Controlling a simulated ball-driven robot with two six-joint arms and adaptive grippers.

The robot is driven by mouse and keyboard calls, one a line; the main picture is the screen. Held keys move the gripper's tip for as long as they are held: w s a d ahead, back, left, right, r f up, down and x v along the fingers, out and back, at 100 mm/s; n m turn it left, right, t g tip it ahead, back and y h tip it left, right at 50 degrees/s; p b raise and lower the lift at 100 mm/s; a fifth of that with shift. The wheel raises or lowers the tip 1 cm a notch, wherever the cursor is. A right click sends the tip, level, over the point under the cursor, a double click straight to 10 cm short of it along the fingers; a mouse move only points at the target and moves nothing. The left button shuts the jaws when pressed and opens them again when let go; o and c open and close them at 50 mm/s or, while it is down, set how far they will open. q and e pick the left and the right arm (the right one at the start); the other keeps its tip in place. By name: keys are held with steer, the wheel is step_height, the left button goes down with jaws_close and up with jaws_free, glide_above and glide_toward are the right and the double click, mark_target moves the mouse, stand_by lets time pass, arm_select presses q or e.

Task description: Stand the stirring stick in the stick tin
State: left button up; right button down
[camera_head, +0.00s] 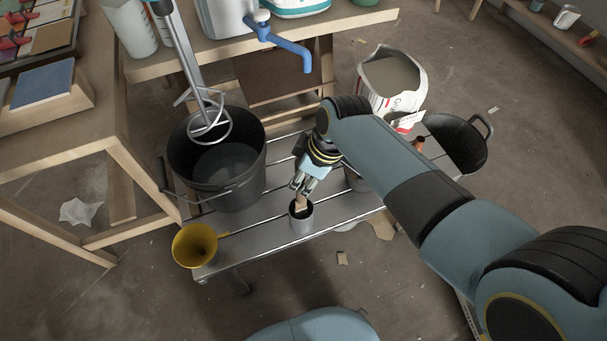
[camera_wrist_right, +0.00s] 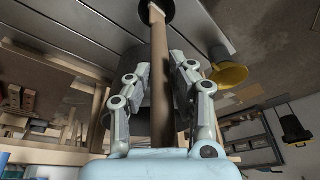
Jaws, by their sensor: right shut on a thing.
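The stick tin (camera_head: 301,220) is a small grey cylinder with a dark mouth, standing upright on the grey slatted bench. My right gripper (camera_head: 301,188) is just above it, shut on the brown wooden stirring stick (camera_head: 300,204). In the right wrist view, the stick (camera_wrist_right: 159,65) runs between the two fingers (camera_wrist_right: 160,85) towards the dark round mouth of the tin (camera_wrist_right: 157,8). The stick's far end overlaps that mouth; how deep it sits inside I cannot tell. My left gripper is not in view.
A black bucket (camera_head: 180,160) with a mixer paddle (camera_head: 208,118) stands left of the tin. A yellow funnel (camera_head: 195,246) is at the bench's front left corner. Bare bench (camera_head: 255,228) lies between funnel and tin.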

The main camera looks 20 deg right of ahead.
steer(key=shift+f, duration=0.25)
steer(key=c, duration=1.1)
jaws_free()
steer(key=shift+r, duration=0.1)
steer(key=v, duration=1.1)
steer(key=shift+r, duration=0.4)
steer(key=shift+d, duration=0.1)
